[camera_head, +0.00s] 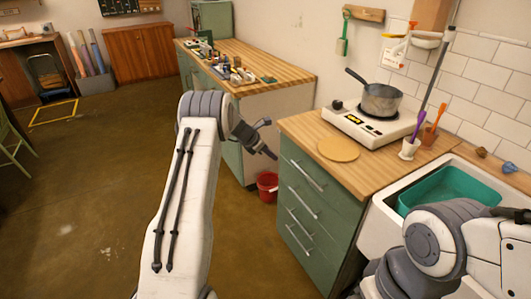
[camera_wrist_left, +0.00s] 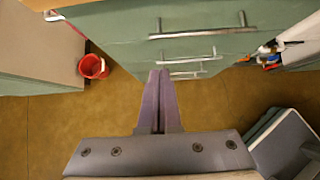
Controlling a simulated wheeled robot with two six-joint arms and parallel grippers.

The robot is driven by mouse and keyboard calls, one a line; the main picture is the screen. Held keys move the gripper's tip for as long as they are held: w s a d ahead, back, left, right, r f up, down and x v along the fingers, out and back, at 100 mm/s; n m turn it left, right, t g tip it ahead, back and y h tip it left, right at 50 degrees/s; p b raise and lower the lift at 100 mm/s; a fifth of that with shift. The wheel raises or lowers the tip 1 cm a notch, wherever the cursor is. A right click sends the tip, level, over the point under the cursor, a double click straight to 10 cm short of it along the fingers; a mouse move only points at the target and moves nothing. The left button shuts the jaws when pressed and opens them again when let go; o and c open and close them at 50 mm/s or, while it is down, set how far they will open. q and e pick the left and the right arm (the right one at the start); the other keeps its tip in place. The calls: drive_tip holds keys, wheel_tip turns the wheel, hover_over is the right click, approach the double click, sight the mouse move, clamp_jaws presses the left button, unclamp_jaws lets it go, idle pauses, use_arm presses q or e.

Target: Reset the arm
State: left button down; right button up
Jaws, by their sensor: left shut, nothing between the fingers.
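My left arm comes up from the bottom of the head view and bends right at its grey wrist. My left gripper (camera_head: 268,150) is in the air just left of the green drawer cabinet (camera_head: 310,212), near its worktop edge. In the left wrist view the two fingers of this gripper (camera_wrist_left: 158,73) lie together, shut and empty, pointing at the drawer handles. Part of my right arm shows at the lower right of the head view, over the sink's front; its gripper is out of view.
A red bucket (camera_head: 267,186) stands on the floor beside the cabinet. On the worktop are a pot (camera_head: 381,100) on a hotplate (camera_head: 345,126) and a round board (camera_head: 338,149). A sink (camera_head: 380,215) holds a teal basin (camera_head: 450,186). The floor at left is open.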

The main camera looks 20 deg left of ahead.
use_arm(q)
drive_tip(key=s+d+r+m+g, duration=0.2)
drive_tip(key=s+d+r+m, duration=0.45)
drive_tip(key=d, duration=0.35)
drive_tip(key=s+d+r+m+g, duration=0.2)
drive_tip(key=s+d+r+m, duration=0.4)
drive_tip(key=d, duration=0.5)
drive_tip(key=s+d+r+m+g, duration=0.1)
drive_tip(key=s+d+m, duration=0.25)
drive_tip(key=s, duration=0.25)
drive_tip(key=s+d+r+m+y+p, duration=0.1)
drive_tip(key=s+d+m, duration=0.1)
drive_tip(key=s+m, duration=0.3)
drive_tip(key=s+d+r+m+g, duration=0.1)
drive_tip(key=s+d+m, duration=0.15)
drive_tip(key=s, duration=0.35)
drive_tip(key=s+a+m+y, duration=0.2)
drive_tip(key=s+m, duration=1)
drive_tip(key=s, duration=0.6)
drive_tip(key=shift+a+f+y+p, duration=0.2)
drive_tip(key=shift+y+p, duration=0.1)
drive_tip(key=shift+p, duration=0.05)
drive_tip(key=shift+s+m, duration=0.1)
drive_tip(key=shift+m, duration=0.15)
